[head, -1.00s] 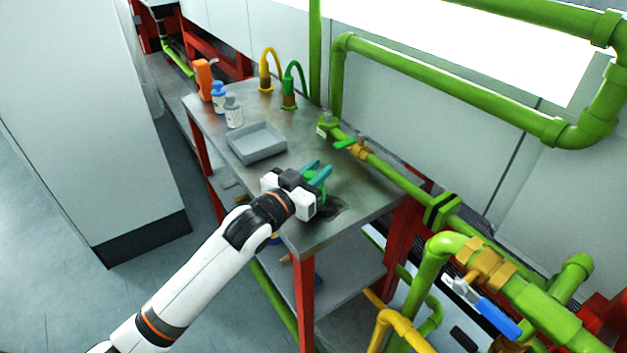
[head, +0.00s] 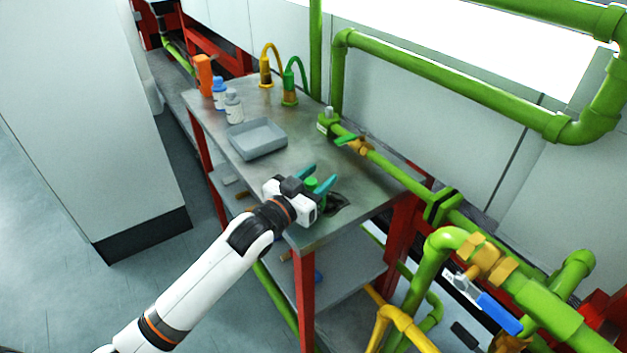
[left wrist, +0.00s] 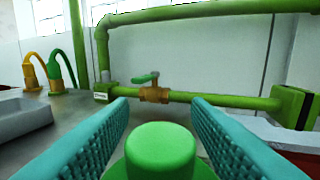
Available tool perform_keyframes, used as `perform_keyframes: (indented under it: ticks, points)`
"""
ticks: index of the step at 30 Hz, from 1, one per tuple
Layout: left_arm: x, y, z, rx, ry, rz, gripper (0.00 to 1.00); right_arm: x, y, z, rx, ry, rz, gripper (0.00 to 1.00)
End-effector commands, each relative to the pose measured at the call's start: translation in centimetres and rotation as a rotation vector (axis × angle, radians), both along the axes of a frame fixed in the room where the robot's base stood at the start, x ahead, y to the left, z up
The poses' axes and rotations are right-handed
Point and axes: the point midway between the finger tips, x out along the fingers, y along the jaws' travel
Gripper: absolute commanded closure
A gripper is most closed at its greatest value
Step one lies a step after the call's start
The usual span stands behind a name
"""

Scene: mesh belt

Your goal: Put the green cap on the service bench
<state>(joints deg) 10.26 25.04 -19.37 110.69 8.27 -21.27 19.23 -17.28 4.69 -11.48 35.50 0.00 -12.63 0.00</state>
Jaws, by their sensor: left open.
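The green cap (head: 312,185) is a round green piece with a narrower raised top. It is at the near end of the grey metal service bench (head: 365,200). My left gripper (head: 323,171) is open, with its teal fingers on either side of the cap. In the left wrist view the cap (left wrist: 160,150) sits low in the middle, between the open fingers (left wrist: 160,99), with a gap visible at each side of its top. The cap's underside is hidden, so its contact with the bench is not clear. My right gripper is not in view.
A grey tray (head: 257,150), two small bottles (head: 233,106) and an orange object (head: 203,76) stand farther back on the bench. Yellow (head: 266,70) and green (head: 290,90) hooked pipes rise behind. A green pipe with a valve (head: 360,145) runs along the right edge.

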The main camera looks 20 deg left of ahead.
Motion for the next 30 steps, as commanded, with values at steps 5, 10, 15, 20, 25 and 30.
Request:
perform_keyframes:
  ticks: [5, 10, 15, 20, 25, 30]
  points:
    - [-1.3, 0.5, 0.1, 0.001, 0.002, 0.000, 0.56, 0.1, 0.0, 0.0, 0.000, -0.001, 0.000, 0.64]
    - [-4.6, 1.7, 0.0, 0.001, 0.003, 0.000, 0.56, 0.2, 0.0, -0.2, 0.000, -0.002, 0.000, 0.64]
    - [-8.1, 2.9, 0.0, 0.001, 0.004, 0.000, 0.56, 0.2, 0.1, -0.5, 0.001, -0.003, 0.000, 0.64]
    - [-10.2, 3.7, 0.1, 0.001, 0.002, 0.000, 0.56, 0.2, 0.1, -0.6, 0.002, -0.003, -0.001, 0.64]
    - [-11.2, 4.1, 0.2, 0.001, 0.000, 0.000, 0.56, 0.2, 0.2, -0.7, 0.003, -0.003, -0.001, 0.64]
    - [-11.3, 4.1, 0.3, 0.001, -0.001, 0.000, 0.56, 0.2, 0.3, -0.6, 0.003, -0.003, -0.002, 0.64]
